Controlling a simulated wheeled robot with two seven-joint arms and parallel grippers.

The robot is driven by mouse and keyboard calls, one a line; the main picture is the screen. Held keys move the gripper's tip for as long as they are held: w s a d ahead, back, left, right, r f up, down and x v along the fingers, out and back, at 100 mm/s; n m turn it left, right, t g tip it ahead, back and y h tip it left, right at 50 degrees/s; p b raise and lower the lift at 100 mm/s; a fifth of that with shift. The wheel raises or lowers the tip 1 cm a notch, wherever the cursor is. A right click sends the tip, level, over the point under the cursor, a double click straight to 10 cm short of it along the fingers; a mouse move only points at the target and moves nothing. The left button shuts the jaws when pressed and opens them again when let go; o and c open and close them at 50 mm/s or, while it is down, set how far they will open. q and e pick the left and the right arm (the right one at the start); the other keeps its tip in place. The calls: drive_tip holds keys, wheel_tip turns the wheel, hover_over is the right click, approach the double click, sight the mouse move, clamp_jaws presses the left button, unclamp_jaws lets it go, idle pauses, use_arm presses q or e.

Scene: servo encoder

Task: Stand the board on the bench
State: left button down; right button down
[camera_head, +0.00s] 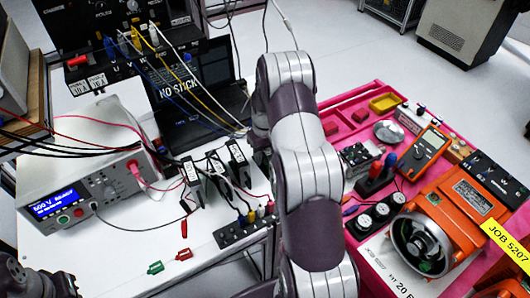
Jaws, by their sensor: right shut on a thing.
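My right arm rises through the middle of the head view and bends down over the bench. Its right gripper (261,151) is low beside the black modules, mostly covered by the arm. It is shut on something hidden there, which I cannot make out. I cannot pick out the board with certainty. The white bench (125,225) lies at left and centre. My left gripper (42,283) shows only as a dark part at the bottom left corner; its fingers cannot be made out.
A power supply (88,185) stands on the bench's left, and a laptop (205,82) reading "NO STICK" behind.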

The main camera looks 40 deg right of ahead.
drive_tip(key=shift+s+a, duration=0.1)
drive_tip(key=c, duration=0.9)
unclamp_jaws()
drive_tip(key=shift+c, duration=0.2)
drive_tip(key=o, duration=0.3)
drive_tip(key=shift+f, duration=0.1)
